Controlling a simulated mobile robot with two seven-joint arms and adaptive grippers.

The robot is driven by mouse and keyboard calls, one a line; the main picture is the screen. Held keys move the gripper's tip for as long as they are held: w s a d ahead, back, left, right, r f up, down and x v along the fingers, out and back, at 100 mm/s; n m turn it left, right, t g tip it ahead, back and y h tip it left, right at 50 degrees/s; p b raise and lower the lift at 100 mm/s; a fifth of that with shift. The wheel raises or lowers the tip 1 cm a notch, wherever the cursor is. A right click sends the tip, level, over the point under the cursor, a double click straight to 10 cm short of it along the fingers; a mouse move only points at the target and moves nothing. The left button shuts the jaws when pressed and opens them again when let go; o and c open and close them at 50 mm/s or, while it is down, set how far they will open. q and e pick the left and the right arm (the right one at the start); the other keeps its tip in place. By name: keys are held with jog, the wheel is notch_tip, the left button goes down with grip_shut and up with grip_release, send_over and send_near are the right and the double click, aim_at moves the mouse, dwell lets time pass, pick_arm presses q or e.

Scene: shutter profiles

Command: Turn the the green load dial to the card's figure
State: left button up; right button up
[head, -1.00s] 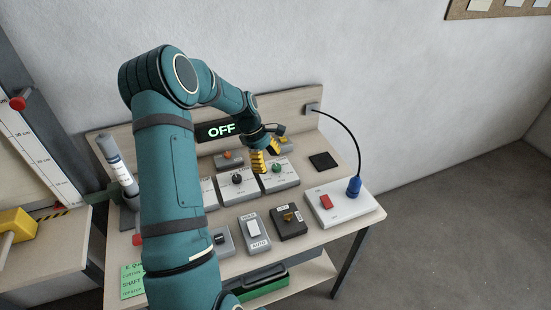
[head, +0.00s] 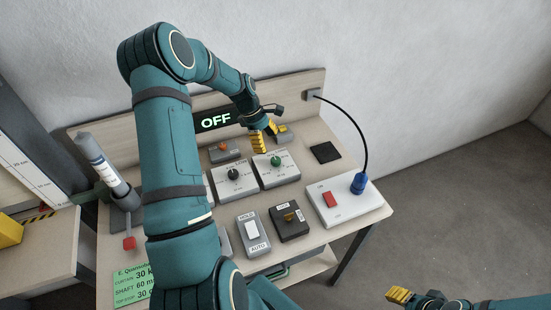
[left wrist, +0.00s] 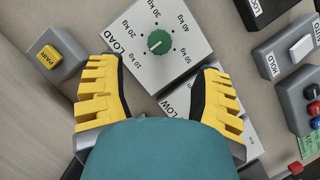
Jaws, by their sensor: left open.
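The green load dial (head: 276,161) sits on a pale box on the bench. In the left wrist view, the green dial (left wrist: 159,42) is ringed by marks from 10 to 50 kg; its exact pointer setting is too small to tell. My left gripper (head: 265,139) is above the box, near the dial. In the left wrist view, the left gripper (left wrist: 160,72) is open and empty, its fingers apart on either side below the dial. My right gripper (head: 400,295) is low at the right, away from the bench.
A black dial (head: 234,174) is on the box to the left. A yellow-button box (left wrist: 50,54) lies left of the fingers. The hold/auto switch (head: 252,230), key box (head: 289,221) and red rocker switch (head: 329,199) stand nearer. The display (head: 216,121) reads OFF.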

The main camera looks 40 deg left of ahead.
aim_at(276, 159)
pick_arm(q)
jog(key=x, duration=0.8)
jog(key=shift+f, duration=0.2)
grip_shut()
